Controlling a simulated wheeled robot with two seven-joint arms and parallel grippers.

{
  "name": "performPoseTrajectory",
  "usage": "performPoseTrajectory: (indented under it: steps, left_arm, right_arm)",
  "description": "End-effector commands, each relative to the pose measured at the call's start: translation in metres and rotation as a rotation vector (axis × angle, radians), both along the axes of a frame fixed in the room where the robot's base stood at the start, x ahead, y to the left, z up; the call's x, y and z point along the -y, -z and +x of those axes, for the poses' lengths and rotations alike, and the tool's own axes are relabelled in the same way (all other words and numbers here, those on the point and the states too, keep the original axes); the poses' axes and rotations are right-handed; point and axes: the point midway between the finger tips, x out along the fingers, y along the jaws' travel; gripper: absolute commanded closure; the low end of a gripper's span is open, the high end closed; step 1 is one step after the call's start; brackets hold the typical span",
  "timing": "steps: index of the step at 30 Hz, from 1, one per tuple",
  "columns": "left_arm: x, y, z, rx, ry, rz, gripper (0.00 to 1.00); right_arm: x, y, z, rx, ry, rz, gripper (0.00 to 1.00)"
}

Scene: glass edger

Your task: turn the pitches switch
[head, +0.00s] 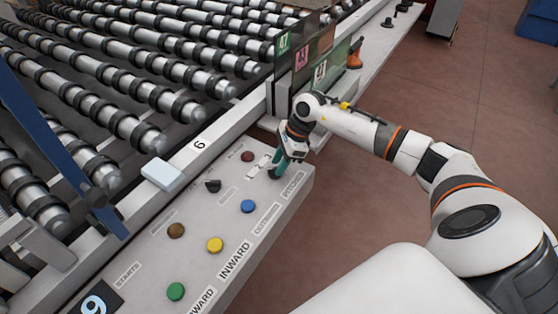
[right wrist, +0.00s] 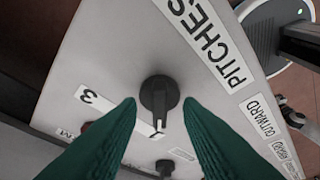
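The pitches switch is a black rotary knob (right wrist: 159,97) on the light grey panel, beside the PITCHES label (right wrist: 205,35) in the right wrist view. My right gripper (right wrist: 159,106) is open, with one green fingertip on each side of the knob and a gap to it on both sides. In the head view my right gripper (head: 277,170) points down at the far end of the panel, next to the PITCHES label (head: 293,185), and mostly hides the knob. My left gripper does not show.
The control panel (head: 190,262) also carries another black knob (head: 212,186) and blue (head: 248,206), yellow (head: 215,244) and green (head: 176,291) buttons. Rollers (head: 130,50) fill the upper left. Upright glass pieces (head: 290,60) stand close behind my right gripper.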

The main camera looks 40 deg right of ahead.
Motion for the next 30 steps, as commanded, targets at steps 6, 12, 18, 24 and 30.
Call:
performPoseTrajectory:
  steps: [6, 12, 18, 24, 30]
  left_arm:
    - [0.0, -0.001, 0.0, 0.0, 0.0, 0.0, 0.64]
    - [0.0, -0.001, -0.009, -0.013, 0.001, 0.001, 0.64]
    - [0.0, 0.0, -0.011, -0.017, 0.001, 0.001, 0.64]
    - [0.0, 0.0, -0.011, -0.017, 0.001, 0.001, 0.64]
    - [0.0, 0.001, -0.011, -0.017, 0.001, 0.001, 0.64]
  right_arm:
    - [-0.003, 0.007, 0.001, 0.001, -0.001, -0.001, 0.67]
    - [-0.003, 0.007, 0.001, 0.0, -0.001, 0.0, 0.71]
    - [-0.003, 0.007, 0.001, 0.0, -0.001, 0.0, 1.0]
    - [-0.003, 0.007, 0.001, 0.0, 0.004, 0.0, 1.0]
    - [-0.003, 0.007, 0.0, 0.0, 0.057, -0.001, 1.0]
